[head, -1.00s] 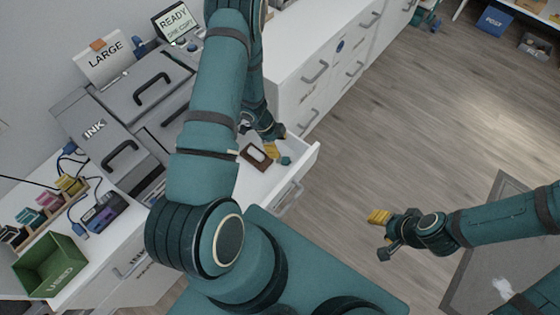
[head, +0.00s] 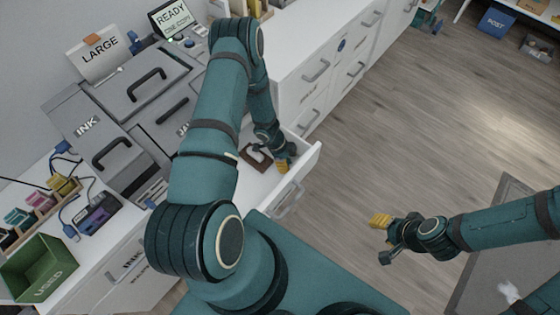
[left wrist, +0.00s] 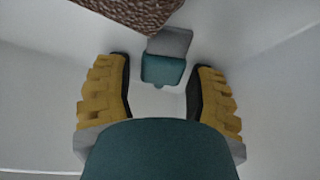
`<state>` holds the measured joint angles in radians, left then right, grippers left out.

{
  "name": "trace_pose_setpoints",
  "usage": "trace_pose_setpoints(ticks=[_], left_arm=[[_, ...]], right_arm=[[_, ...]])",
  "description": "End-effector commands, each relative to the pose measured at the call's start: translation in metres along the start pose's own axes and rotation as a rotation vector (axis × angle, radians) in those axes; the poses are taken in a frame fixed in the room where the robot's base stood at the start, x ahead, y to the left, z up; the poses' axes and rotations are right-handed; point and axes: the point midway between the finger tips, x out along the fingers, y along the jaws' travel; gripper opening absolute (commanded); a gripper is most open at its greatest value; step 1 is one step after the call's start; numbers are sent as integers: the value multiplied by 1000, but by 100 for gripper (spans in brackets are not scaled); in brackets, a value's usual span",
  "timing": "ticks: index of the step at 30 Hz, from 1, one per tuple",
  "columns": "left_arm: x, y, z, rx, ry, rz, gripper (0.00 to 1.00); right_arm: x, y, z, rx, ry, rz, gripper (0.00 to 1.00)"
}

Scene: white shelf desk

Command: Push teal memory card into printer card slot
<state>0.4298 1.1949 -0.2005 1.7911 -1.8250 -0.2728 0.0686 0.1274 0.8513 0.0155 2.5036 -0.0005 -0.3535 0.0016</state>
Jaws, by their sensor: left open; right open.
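The teal memory card (left wrist: 163,70), a small teal block with a grey end, lies on the white drawer floor in the left wrist view. My left gripper (left wrist: 161,88) is open, with one yellow-padded finger on each side of the card and visible gaps between. In the head view my left gripper (head: 280,163) reaches down into the open drawer (head: 308,163) and hides the card. The grey printer (head: 125,95) stands at the upper left; I cannot make out its card slot for certain. My right gripper (head: 383,238) is open and empty over the floor.
A brown object (head: 252,158) lies in the drawer beside my left gripper; its textured corner (left wrist: 130,12) shows above the card. A green USED bin (head: 40,268) and a cabled device (head: 98,213) stand left of the printer.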

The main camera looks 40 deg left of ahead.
Motion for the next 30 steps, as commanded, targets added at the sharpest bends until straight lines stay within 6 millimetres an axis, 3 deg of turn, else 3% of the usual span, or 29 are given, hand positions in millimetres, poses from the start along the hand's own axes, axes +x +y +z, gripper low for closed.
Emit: trace_pose_setpoints(ticks=[4, 7, 20, 30], left_arm=[[-1, 0, 0, 0, 0, -1, 54], [-1, 0, 0, 0, 0, -1, 20], [-6, -1, -2, 1, 0, -1, 14], [-63, -1, -26, 2, 0, -2, 14]], right_arm=[[-1, 0, 0, 0, 0, 0, 47], [-1, 0, 0, 0, 0, 0, 47], [-2, -1, 0, 0, 0, 0, 47], [-22, -8, 2, 1, -9, -1, 47]])
